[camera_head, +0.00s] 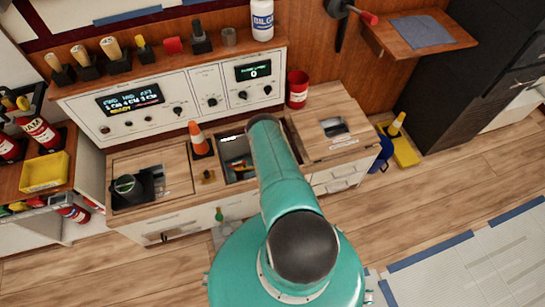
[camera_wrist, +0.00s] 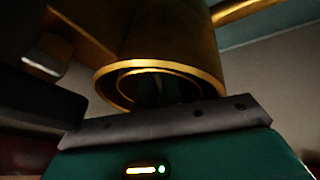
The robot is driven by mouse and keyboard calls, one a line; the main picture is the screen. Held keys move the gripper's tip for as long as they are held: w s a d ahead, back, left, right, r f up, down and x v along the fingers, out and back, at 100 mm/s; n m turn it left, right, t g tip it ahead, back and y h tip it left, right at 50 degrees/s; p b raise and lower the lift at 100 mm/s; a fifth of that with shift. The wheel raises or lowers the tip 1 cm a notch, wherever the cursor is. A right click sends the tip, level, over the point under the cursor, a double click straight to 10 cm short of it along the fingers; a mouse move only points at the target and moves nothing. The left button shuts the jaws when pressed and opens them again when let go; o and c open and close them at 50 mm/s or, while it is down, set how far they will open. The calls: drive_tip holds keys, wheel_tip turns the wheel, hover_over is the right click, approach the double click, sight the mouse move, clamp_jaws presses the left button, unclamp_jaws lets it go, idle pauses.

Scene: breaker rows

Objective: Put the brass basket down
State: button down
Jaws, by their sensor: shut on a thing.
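In the wrist view the brass basket (camera_wrist: 165,40) fills the upper middle as a round gold body with a bright rim and an inner ring. My gripper (camera_wrist: 165,118) is close against it, shut on the basket; the exact contact of the fingertips is dark and unclear. In the head view my teal arm reaches over the counter, and its far end is by the open bay in the counter. The gripper and the basket are hidden behind the arm there.
The wooden counter (camera_head: 150,165) has an open bay (camera_head: 235,163) with small items. A control panel (camera_head: 185,95) backs the counter. A yellow tray (camera_head: 45,172) is at left.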

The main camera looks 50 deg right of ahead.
drive_tip(key=c, duration=1.6)
unclamp_jaws()
drive_tip(key=shift+f, duration=0.1)
drive_tip(key=shift+o, duration=0.2)
